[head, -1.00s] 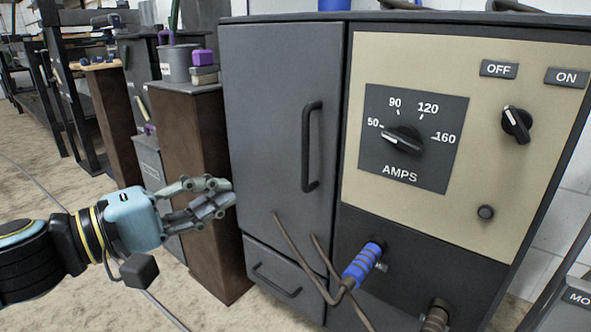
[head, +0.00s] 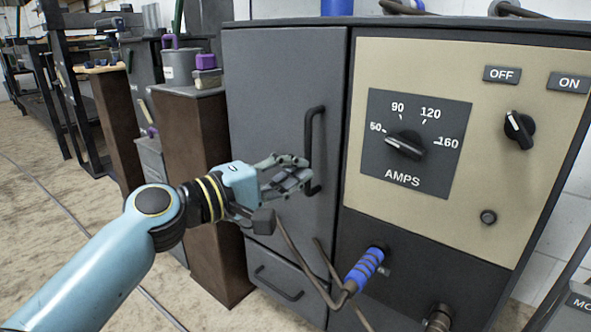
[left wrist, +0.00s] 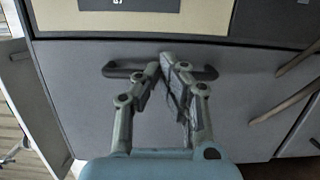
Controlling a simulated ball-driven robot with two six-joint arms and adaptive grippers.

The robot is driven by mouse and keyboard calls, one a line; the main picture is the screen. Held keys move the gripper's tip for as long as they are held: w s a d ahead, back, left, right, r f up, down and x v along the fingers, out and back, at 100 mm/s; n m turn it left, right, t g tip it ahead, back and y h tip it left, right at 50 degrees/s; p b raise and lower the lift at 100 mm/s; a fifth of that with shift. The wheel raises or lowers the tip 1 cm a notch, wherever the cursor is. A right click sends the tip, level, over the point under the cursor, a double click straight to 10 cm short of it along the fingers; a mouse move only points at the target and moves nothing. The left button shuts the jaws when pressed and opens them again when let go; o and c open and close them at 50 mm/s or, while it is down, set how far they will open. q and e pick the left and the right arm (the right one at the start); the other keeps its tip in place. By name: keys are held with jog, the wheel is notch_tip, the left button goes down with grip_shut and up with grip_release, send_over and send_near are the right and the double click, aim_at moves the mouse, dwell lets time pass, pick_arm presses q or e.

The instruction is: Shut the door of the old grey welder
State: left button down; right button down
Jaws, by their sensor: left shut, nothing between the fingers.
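The grey welder (head: 465,55) has a dark grey door (head: 270,95) on its left side with a black vertical bar handle (head: 309,130). The door looks flush or nearly flush with the beige panel; I cannot tell whether it is latched. My left gripper (head: 303,171) is shut and empty, its fingertips at the lower part of the handle. In the left wrist view my left gripper (left wrist: 166,65) overlaps the handle (left wrist: 115,69) in front of the door (left wrist: 75,90); contact is unclear. My right gripper is not in view.
A brown pedestal (head: 190,150) with a bucket (head: 178,66) stands close left of the welder.

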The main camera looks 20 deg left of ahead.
aim_at(335, 152)
pick_arm(q)
jog(key=shift+w+d, duration=0.1)
jog(key=shift+w, duration=0.1)
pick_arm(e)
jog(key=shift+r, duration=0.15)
